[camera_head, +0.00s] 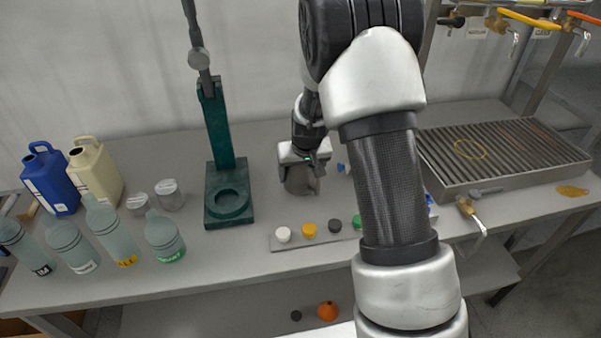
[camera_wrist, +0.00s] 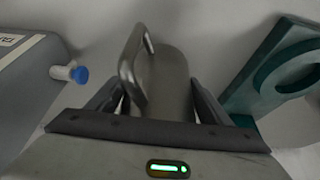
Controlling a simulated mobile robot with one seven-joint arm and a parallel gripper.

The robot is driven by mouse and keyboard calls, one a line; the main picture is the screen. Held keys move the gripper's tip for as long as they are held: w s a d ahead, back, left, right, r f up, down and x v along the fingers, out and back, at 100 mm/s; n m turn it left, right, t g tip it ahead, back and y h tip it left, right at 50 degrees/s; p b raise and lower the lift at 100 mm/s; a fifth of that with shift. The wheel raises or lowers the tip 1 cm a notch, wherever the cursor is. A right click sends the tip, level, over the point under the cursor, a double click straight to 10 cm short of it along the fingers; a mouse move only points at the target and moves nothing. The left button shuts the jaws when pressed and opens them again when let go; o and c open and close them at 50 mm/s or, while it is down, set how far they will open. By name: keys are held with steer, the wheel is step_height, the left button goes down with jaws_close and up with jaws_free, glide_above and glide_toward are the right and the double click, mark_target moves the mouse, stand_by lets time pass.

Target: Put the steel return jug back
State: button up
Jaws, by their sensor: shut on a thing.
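The steel jug (camera_wrist: 168,88) shows in the wrist view between the two fingers of my gripper (camera_wrist: 160,105), with its bent handle at the left. My gripper is shut on the jug. In the head view my gripper (camera_head: 304,168) is over the bench, behind the row of caps, and the grey jug (camera_head: 301,184) hangs or stands just under it. I cannot tell whether its base touches the bench. My arm hides the bench to the right of the jug.
A green stand (camera_head: 229,205) with a round recess is left of the jug. Coloured caps lie on a grey strip (camera_head: 290,241) in front. Bottles (camera_head: 164,236) and jerrycans (camera_head: 96,172) stand at the left. A slatted drain tray (camera_head: 510,150) is at the right. A blue-tipped part (camera_wrist: 78,75) is nearby.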

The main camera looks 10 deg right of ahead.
steer(key=o, duration=1.4)
steer(key=shift+f, duration=0.1)
steer(key=shift+o, duration=0.2)
steer(key=shift+r, duration=0.4)
steer(key=s+r+p, duration=0.1)
steer(key=s+r, duration=0.8)
steer(key=r, duration=0.2)
steer(key=s+r, duration=0.8)
steer(key=r, duration=0.4)
steer(key=s+r+t, duration=0.1)
steer(key=s+r, duration=0.1)
steer(key=s, duration=1.3)
steer(key=shift+s+r, duration=0.35)
step_height(320, 180, up, 6)
steer(key=p, duration=0.6)
steer(key=shift+a, duration=0.1)
